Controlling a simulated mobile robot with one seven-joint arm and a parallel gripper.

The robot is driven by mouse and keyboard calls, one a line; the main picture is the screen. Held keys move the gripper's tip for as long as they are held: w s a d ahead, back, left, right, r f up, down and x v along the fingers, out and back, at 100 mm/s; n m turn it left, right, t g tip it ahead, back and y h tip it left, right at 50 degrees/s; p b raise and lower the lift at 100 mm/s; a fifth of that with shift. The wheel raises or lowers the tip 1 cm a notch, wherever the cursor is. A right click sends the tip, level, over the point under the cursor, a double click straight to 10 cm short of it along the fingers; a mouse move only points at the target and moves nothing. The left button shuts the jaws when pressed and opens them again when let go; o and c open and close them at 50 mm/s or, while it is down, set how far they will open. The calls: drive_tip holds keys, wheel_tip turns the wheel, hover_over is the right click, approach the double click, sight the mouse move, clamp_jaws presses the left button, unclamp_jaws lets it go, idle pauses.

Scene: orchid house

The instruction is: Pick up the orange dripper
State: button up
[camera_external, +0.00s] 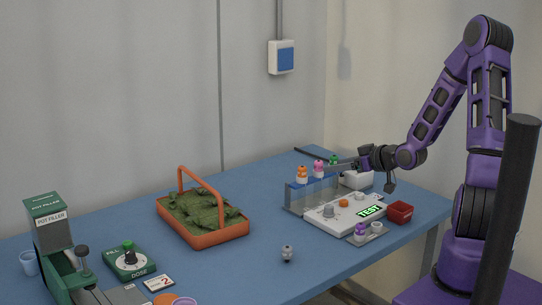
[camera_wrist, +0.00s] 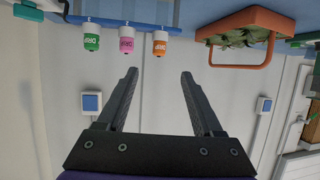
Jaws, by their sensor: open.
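The orange dripper (camera_external: 301,174) stands at the left end of a clear rack (camera_external: 300,197), in a row with a pink dripper (camera_external: 318,168) and a green dripper (camera_external: 333,160). In the wrist view, which is upside down, the orange dripper (camera_wrist: 160,46) shows beyond and between my fingertips, with the pink dripper (camera_wrist: 126,45) and green dripper (camera_wrist: 91,42) to its left. My gripper (camera_wrist: 158,73) is open and empty. In the external view my gripper (camera_external: 334,167) reaches in from the right at about dripper height, near the pink dripper, apart from the orange one.
A test device (camera_external: 369,211) sits before the rack, with a red box (camera_external: 400,212) and a purple dripper (camera_external: 360,231) nearby. A small white bottle (camera_external: 287,253) stands alone on the blue table (camera_external: 258,262). An orange basket (camera_external: 203,238) of greenery stands left.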

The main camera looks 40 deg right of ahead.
sight(305, 170)
drive_tip(key=x, duration=1)
drive_tip(key=shift+w+f+b, duration=0.1)
drive_tip(key=shift+w+b, duration=0.1)
drive_tip(key=shift+b, duration=0.2)
drive_tip(key=d+x, duration=0.1)
drive_tip(key=x, duration=0.5)
drive_tip(key=shift+w+a, duration=0.25)
drive_tip(key=shift+a, duration=0.15)
clamp_jaws()
